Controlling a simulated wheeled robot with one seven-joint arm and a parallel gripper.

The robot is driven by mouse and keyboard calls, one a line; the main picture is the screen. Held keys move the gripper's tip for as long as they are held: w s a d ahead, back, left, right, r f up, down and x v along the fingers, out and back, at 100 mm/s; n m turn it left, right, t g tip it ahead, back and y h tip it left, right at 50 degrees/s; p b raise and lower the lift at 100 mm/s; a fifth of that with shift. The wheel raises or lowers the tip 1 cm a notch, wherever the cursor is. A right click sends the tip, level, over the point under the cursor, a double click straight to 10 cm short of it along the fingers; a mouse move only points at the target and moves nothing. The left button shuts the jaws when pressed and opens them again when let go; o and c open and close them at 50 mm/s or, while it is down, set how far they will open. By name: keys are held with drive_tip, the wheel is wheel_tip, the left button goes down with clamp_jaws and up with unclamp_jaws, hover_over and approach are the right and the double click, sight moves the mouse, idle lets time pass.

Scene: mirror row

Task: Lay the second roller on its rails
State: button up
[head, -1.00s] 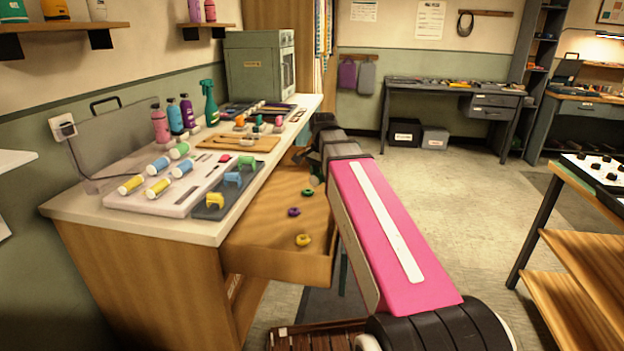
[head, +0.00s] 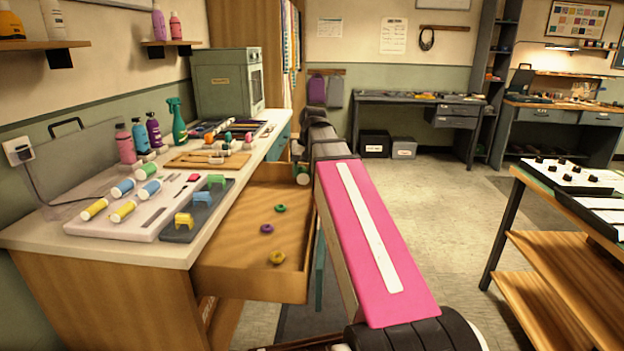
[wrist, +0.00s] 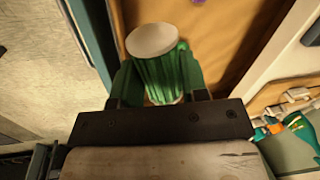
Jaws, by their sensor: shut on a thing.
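My gripper (wrist: 158,72) is shut on a green roller with a pale round end (wrist: 152,40), held over or beside the open drawer. In the head view the held roller (head: 303,175) shows small at the drawer's far right, and my arm partly hides the gripper. On the counter, a pale board (head: 142,233) carries several rollers with white ends: yellow (head: 95,208), blue (head: 122,187), green (head: 146,171), a second yellow (head: 123,211) and a second blue (head: 150,188). I cannot tell which parts are the rails.
Yellow (head: 184,220), blue (head: 200,201) and green (head: 216,181) bridge-shaped pieces stand on a dark mat. The open drawer (head: 235,272) juts out and holds green, purple and yellow rings. Bottles and a cabinet (head: 222,85) stand behind. A shelved table (head: 550,255) is right; floor between is clear.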

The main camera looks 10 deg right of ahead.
drive_tip(key=w+a+r+m+y, duration=0.15)
drive_tip(key=w+a, duration=0.25)
drive_tip(key=a, duration=0.5)
drive_tip(key=w+a+r+n+h, duration=0.1)
drive_tip(key=w+a+r, duration=0.25)
drive_tip(key=a, duration=0.65)
wheel_tip(320, 180, up, 3)
drive_tip(key=m+t+y, duration=0.1)
drive_tip(key=m+y, duration=0.1)
hover_over(170, 177)
drive_tip(key=d, duration=0.1)
drive_tip(key=shift+h, duration=0.25)
drive_tip(key=shift+s+d+f, duration=0.1)
drive_tip(key=shift+f, duration=1.4)
drive_tip(key=shift+s+d+f, duration=0.1)
drive_tip(key=shift+f, duration=1.4)
drive_tip(key=shift+f, duration=0.2)
drive_tip(key=o, duration=1.3)
drive_tip(key=shift+r, duration=0.15)
drive_tip(key=shift+r, duration=3.4)
